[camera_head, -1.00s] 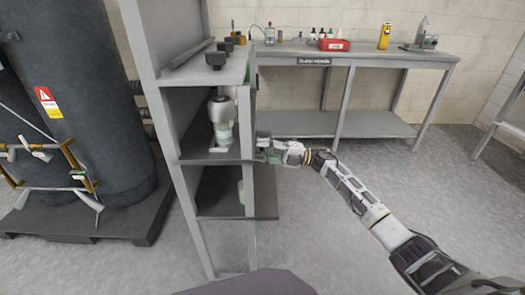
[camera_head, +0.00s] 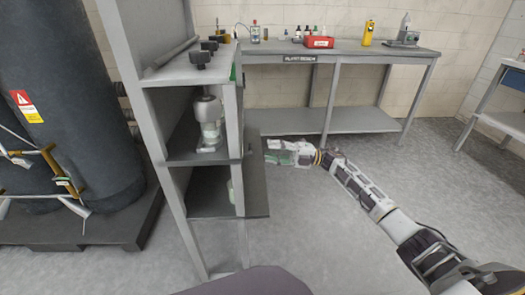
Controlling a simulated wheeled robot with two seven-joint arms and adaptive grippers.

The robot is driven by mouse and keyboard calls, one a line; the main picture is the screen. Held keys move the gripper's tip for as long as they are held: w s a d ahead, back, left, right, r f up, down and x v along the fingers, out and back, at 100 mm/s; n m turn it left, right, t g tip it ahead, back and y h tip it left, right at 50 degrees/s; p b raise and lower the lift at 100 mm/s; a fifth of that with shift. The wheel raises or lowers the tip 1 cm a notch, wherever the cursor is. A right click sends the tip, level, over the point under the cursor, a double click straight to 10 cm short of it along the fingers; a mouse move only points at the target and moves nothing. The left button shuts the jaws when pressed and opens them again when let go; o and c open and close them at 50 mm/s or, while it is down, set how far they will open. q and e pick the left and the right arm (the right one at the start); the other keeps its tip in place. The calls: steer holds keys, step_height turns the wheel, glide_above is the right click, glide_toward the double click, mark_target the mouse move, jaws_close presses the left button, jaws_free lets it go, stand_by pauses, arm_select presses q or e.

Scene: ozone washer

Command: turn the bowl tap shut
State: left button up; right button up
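My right gripper (camera_head: 268,152) points left, just right of the frame's front post. A gap shows between the two. Its fingers are too small and blurred to tell open from shut, and I see nothing held in it. My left gripper is not in view.
Dark knobs (camera_head: 198,58) sit on the shelf frame's top. A pale item (camera_head: 231,191) shows partly behind the post in the lower compartment. A workbench (camera_head: 345,50) with bottles and a red box (camera_head: 319,42) stands behind. Large dark tanks (camera_head: 70,110) stand left.

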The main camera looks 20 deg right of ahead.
steer(key=shift+v, duration=1.9)
